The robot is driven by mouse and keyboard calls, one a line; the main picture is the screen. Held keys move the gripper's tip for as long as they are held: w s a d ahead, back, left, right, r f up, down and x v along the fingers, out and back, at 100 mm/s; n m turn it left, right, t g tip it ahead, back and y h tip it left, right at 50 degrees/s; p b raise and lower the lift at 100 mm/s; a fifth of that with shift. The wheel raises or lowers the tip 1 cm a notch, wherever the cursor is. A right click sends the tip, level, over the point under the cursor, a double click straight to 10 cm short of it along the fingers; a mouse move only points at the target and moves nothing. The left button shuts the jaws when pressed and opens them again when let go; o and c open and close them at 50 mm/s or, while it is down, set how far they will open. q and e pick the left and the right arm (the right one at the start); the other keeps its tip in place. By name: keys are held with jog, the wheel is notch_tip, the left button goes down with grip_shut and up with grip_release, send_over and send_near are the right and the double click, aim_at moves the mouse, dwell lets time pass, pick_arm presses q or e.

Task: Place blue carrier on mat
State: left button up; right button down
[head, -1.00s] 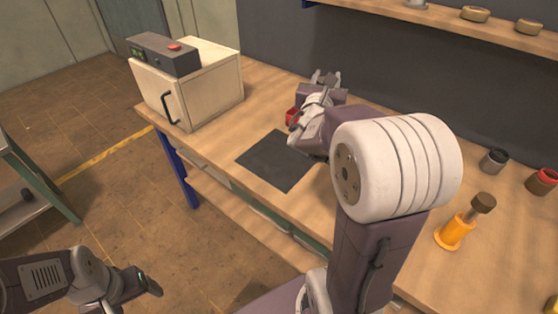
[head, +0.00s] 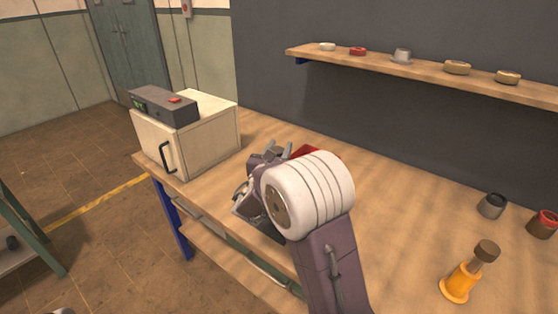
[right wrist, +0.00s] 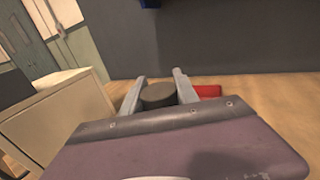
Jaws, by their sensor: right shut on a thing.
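My right gripper (head: 278,150) is over the bench, near the cabinet. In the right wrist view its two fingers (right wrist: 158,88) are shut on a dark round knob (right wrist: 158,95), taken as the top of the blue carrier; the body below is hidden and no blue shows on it. The dark mat (head: 268,228) lies on the bench below my right arm, which hides most of it. I cannot tell whether the carrier touches the mat. My left gripper is out of view.
A cream cabinet (head: 200,140) stands left of my gripper. A red object (head: 318,151) is just behind my right wrist. An orange carrier with a brown knob (head: 461,281) and two cups (head: 491,206) (head: 543,223) stand at the right. The bench's middle is clear.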

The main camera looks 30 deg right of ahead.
notch_tip(320, 180, down, 4)
jog(key=shift+b, duration=0.45)
jog(key=shift+f, duration=0.15)
jog(key=c, duration=0.9)
grip_release()
jog(key=v, duration=1.2)
jog(key=shift+r, duration=0.2)
